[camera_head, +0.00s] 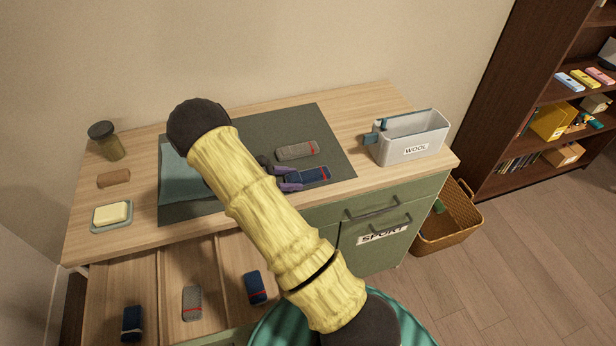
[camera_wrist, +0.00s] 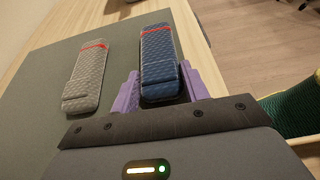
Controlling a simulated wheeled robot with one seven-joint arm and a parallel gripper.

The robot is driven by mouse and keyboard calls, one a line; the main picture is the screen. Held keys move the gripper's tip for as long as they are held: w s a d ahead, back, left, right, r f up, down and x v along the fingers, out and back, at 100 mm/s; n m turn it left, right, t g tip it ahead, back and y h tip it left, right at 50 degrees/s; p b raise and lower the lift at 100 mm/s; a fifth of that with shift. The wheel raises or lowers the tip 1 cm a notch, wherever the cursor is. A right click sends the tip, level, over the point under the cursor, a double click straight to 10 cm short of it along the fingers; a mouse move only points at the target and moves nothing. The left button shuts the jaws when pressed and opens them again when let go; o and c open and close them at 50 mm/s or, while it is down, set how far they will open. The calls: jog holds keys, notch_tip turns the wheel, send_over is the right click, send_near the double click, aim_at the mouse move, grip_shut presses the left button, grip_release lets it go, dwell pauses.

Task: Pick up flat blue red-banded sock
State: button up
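The flat blue sock (camera_head: 310,175) with a red band lies on the dark mat near the front edge of the dresser top. It also shows in the wrist view (camera_wrist: 160,60), its banded end pointing away from me. My gripper (camera_head: 289,179) is low at the sock's near end. In the wrist view its purple fingers (camera_wrist: 158,84) are spread, one on each side of the sock, with very narrow gaps. Whether they touch it is hard to tell. A grey red-banded sock (camera_head: 297,150) lies beside it, also in the wrist view (camera_wrist: 88,78).
A grey bin labelled WOOL (camera_head: 408,145) stands at the right of the top. The open drawer (camera_head: 210,262) below holds several folded socks. A butter dish (camera_head: 111,216) and jar (camera_head: 107,142) are at left. A wicker basket (camera_head: 447,222) is on the floor.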

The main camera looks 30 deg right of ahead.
jog(key=shift+c, duration=0.8)
notch_tip(320, 180, up, 9)
jog(key=shift+f+b, duration=0.1)
jog(key=shift+b, duration=0.3)
jog(key=shift+s+r, duration=0.1)
jog(key=shift+r, duration=0.5)
jog(key=shift+d, duration=0.15)
